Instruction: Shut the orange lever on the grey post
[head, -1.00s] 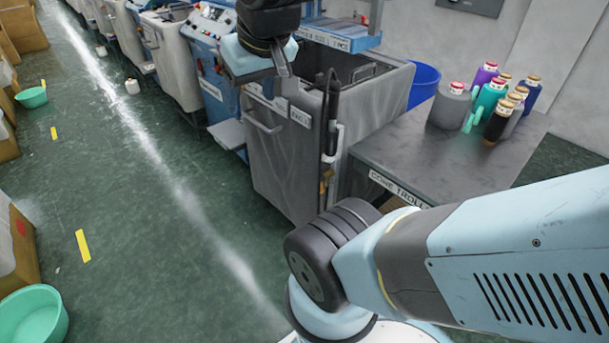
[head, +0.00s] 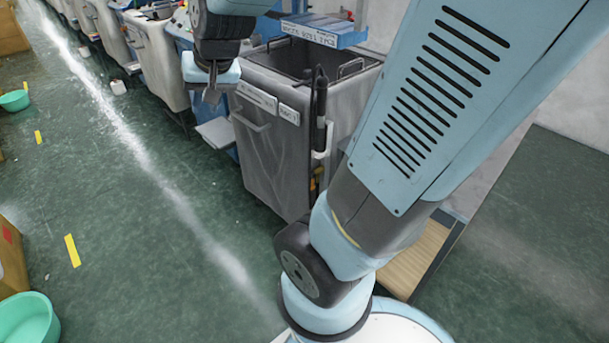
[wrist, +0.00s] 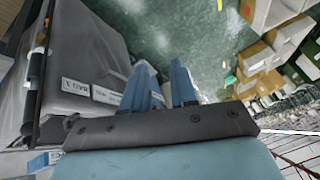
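A small orange-yellow part (head: 315,183), probably the orange lever, shows low beside the grey machine cabinet, below a dark upright post (head: 320,115). It is too small and partly covered to tell whether it is open or shut. In the wrist view a dark post (wrist: 38,75) stands at the far left. My gripper (head: 211,95) hangs in front of and left of the cabinet, pointing down, apart from the post. In the wrist view its two blue fingers (wrist: 162,68) stand apart with nothing between them.
My own arm crosses the right side of the head view. A green basin (head: 28,320) and cardboard boxes (wrist: 285,40) lie off to the side.

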